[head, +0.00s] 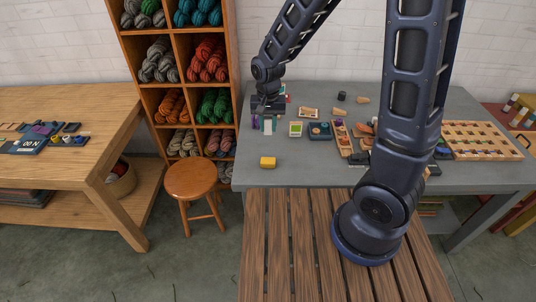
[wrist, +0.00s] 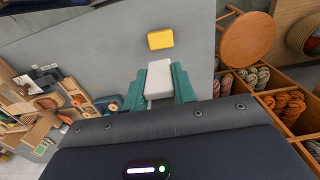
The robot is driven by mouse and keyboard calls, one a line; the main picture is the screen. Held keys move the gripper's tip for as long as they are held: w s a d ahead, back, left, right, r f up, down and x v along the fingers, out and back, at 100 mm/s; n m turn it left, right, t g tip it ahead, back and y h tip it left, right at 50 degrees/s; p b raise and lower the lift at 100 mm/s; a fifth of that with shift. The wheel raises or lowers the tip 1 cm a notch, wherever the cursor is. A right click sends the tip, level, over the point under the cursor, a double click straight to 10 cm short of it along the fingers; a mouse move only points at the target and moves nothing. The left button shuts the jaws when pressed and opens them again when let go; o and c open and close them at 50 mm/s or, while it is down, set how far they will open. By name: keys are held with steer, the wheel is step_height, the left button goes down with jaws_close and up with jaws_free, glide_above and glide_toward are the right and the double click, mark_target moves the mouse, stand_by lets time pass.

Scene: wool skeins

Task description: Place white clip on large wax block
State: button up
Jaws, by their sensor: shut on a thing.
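My gripper (head: 265,123) is over the left part of the grey table. In the wrist view my gripper (wrist: 158,84) has its teal fingers shut on the white clip (wrist: 159,76), a pale block-like piece that sticks out past the fingertips. The white clip (head: 267,127) is small and partly hidden in the head view. A yellow block, which looks like the large wax block (head: 268,162), lies near the table's front left edge. In the wrist view the wax block (wrist: 160,39) is beyond the clip and apart from it, with its top bare.
A card with a green square (head: 296,129), a dark blue tray (head: 320,131) and a narrow wooden tray (head: 342,138) are to the right. A slotted wooden board (head: 487,141) is far right. A stool (head: 190,181) and yarn shelf (head: 187,80) stand left. Grey surface around the block is clear.

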step_height(320, 180, down, 14)
steer(key=shift+r, duration=0.1)
stand_by(0.6)
steer(key=shift+f, duration=0.2)
steer(key=o, duration=0.9)
steer(key=shift+o, duration=0.2)
steer(key=shift+r, duration=0.1)
step_height(320, 180, up, 12)
steer(key=shift+r, duration=0.1)
